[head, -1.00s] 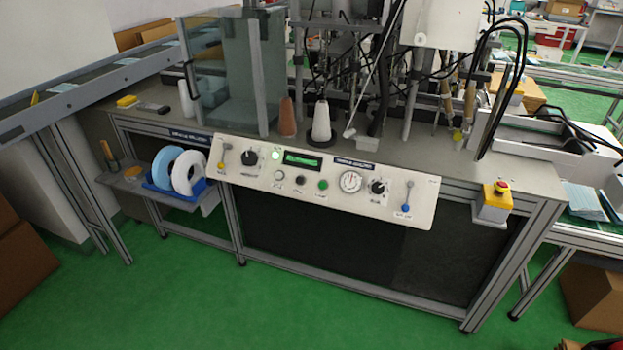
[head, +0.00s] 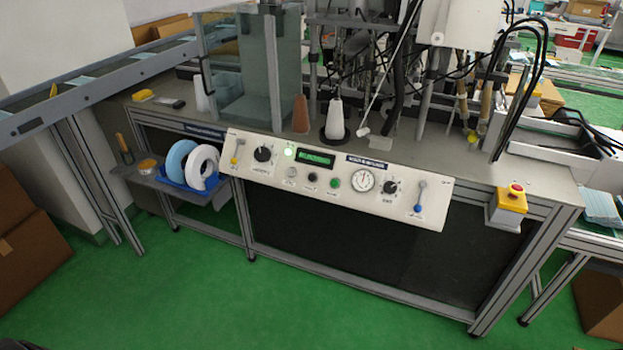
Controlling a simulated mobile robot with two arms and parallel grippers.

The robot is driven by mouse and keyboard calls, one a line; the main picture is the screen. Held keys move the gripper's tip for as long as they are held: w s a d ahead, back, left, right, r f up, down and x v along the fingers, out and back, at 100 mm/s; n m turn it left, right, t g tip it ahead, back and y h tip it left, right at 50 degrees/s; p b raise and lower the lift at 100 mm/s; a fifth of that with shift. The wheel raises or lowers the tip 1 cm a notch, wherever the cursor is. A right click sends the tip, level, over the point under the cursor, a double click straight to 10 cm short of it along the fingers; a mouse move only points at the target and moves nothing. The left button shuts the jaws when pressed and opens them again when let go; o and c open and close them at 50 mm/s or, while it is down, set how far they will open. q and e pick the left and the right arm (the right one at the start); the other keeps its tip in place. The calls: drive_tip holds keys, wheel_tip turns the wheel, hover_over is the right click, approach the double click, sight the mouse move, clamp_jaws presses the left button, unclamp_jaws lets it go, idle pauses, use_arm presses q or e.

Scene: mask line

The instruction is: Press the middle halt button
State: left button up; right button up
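A white tilted control panel (head: 338,206) is fixed along the front of the machine bench. It has a row of three round buttons: a pale one (head: 291,172), a black one (head: 313,178) in the middle and a green one (head: 334,183). Their labels are too small to read. A red mushroom button (head: 516,188) sits on a yellow box (head: 511,202) at the bench's right front corner. Neither of my grippers is in view, and nothing covers the panel.
The panel also has a lit green display (head: 316,157), a dial gauge (head: 362,180), black knobs and two levers. A side shelf (head: 175,185) with tape rolls juts out at the left. Green floor (head: 250,300) before the bench is clear. Cardboard boxes (head: 30,245) stand at far left.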

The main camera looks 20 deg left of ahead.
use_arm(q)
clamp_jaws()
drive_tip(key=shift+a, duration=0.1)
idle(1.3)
